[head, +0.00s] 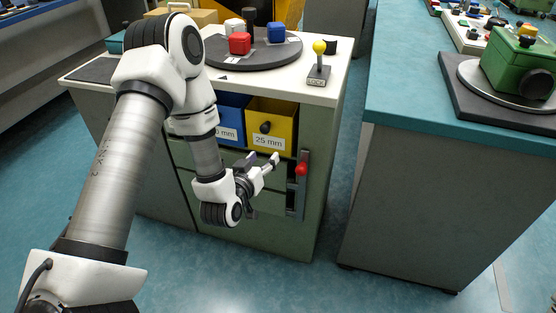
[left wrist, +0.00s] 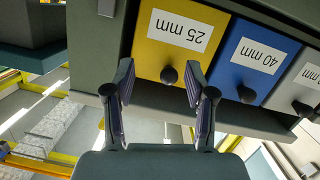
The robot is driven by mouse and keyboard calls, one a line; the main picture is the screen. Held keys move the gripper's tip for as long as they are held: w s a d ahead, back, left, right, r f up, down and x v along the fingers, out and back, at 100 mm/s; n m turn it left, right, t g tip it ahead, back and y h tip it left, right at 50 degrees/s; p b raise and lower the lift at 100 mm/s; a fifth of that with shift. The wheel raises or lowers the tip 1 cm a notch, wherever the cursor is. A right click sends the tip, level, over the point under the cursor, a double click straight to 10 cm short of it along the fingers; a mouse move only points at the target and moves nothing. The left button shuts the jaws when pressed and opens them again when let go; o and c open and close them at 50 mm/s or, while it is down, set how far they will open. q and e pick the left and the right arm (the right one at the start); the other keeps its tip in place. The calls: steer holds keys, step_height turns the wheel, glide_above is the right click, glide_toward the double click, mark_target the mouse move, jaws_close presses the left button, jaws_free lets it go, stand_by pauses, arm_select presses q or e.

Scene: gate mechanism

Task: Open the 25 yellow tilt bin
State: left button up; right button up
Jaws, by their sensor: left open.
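The yellow tilt bin (head: 285,120) sits in the cabinet front under the white top, with a "25 mm" label and a round black knob (head: 265,127). Its front looks about level with the blue bin beside it. My left gripper (head: 262,162) is open and empty, just below and in front of the yellow bin in the head view. In the left wrist view, turned upside down, the yellow front (left wrist: 185,55) faces me. The knob (left wrist: 169,75) appears between the open fingertips (left wrist: 160,82); contact cannot be told. My right gripper is not in view.
A blue bin (head: 232,108) adjoins the yellow one. A red-handled lever (head: 302,169) stands right of my left gripper on the cabinet front. A yellow-knobbed lever (head: 319,65) and a dark turntable (head: 260,55) with blocks are on top. A teal-topped bench (head: 430,105) is across a gap.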

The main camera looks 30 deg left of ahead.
mark_target(263, 131)
arm_select(q)
steer(key=shift+n+t+y, duration=0.6)
steer(key=shift+t+y, duration=0.2)
steer(key=shift+t, duration=0.1)
steer(key=a+r, duration=0.1)
steer(key=w+a+r, duration=0.1)
steer(key=a+r, duration=0.1)
steer(key=shift+w+b, duration=0.3)
steer(key=x, duration=0.7)
steer(key=shift+d+r, duration=0.15)
jaws_close()
